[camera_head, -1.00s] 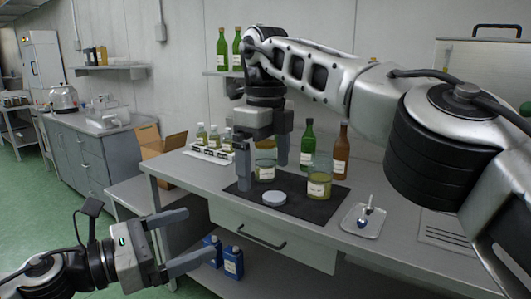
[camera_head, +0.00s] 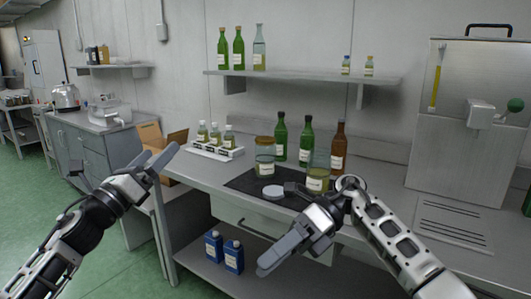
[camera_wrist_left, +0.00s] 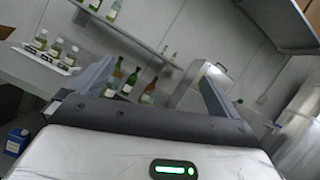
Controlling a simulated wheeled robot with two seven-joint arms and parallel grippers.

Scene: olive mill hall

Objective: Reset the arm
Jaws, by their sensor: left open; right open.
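My left gripper (camera_head: 160,155) is raised at the left, in front of the table's left end, with its fingers apart and nothing between them. Its two fingers also frame the left wrist view (camera_wrist_left: 150,85). My right gripper (camera_head: 277,254) is in front of the table's front edge, pointing down and left, open and empty. Its arm covers part of the table's front and right. A lidded jar (camera_head: 265,158) stands upright on the dark mat (camera_head: 243,182). A second jar (camera_head: 317,180) stands to its right, partly hidden by my right arm. A pale round disc (camera_head: 273,192) lies on the mat.
Green bottles (camera_head: 281,138) and a brown bottle (camera_head: 339,148) stand behind the mat. A white rack (camera_head: 215,150) of small bottles is at the left. A shelf (camera_head: 310,75) overhangs the back. Blue containers (camera_head: 234,257) sit below. A metal machine (camera_head: 462,140) stands right.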

